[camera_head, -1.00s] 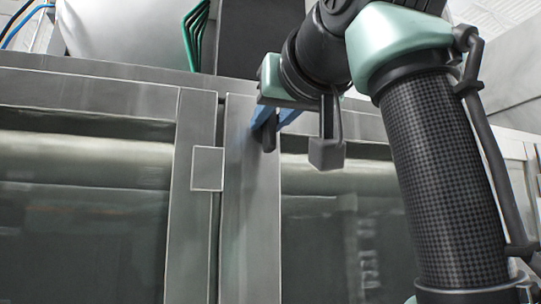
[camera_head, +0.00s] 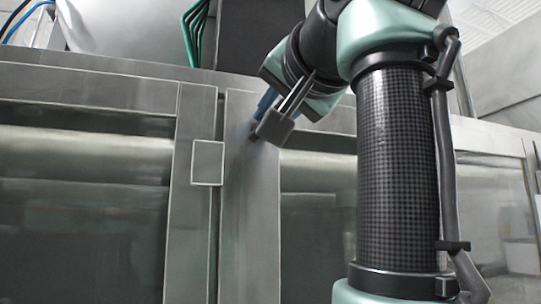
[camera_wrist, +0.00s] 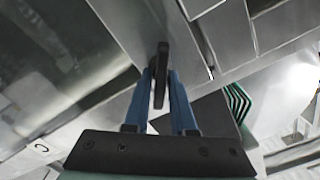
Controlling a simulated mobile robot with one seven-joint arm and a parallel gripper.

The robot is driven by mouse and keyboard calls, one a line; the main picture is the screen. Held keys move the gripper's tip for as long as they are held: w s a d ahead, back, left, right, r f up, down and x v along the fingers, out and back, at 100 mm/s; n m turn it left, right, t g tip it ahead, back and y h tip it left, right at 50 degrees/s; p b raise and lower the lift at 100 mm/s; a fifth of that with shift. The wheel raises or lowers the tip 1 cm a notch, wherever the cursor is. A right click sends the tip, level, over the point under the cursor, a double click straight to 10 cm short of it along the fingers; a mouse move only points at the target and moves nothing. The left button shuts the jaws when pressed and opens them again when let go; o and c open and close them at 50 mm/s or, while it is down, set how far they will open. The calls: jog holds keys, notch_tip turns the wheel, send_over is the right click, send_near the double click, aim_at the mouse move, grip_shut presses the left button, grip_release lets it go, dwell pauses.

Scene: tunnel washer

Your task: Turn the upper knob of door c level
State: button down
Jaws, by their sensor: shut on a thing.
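The upper knob is a dark, narrow bar on the grey metal door post. In the wrist view the knob (camera_wrist: 160,72) stands between the two blue fingertips of my gripper (camera_wrist: 160,78), which is shut on it. In the head view my gripper (camera_head: 260,108) reaches down to the post from the upper right, tilted. Only a small dark end of the knob (camera_head: 252,136) shows there, so its exact angle is hard to tell.
A glass-panelled door (camera_head: 85,215) lies left of the post, with a square plate (camera_head: 207,163) at the gap. Another glass panel (camera_head: 318,225) is to the right, partly behind my arm. Green hoses (camera_head: 195,32) hang above the top edge.

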jog(key=m, duration=0.5)
jog(key=shift+m, duration=0.3)
jog(key=m, duration=0.4)
jog(key=shift+d+f+m, duration=0.15)
jog(key=shift+f+m, duration=0.05)
jog(key=shift+m, duration=0.2)
jog(key=c, duration=0.9)
grip_release()
jog(key=b+v, duration=0.4)
jog(key=v, duration=0.9)
jog(key=shift+b, duration=0.4)
